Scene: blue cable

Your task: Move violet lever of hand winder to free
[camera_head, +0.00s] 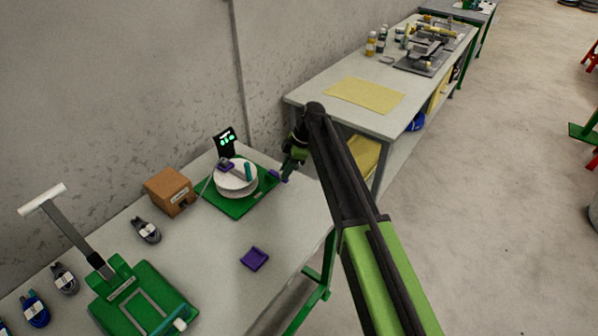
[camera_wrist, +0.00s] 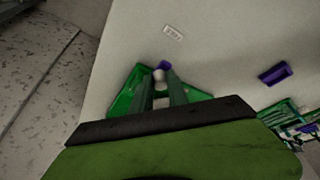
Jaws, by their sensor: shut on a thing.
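The hand winder (camera_head: 238,204) stands on the table, a green base bearing a white round drum (camera_head: 236,182). Its violet lever (camera_head: 276,175) shows at the right corner of the base. My gripper (camera_head: 286,173) reaches down to that corner, its fingertips at the lever. In the wrist view, my gripper (camera_wrist: 160,78) has its fingers close together and shut on the violet lever (camera_wrist: 164,65), whose end shows just beyond the tips. The green base (camera_wrist: 125,98) lies beneath. The lever's pivot and exact angle are hidden.
A black display (camera_head: 225,142) with green marks stands behind the drum. A brown box (camera_head: 169,192) is left of it. A violet tray (camera_head: 254,258) lies in front, with bare table around it. A green tool with a long handle (camera_head: 135,300) and several cable bundles are at left.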

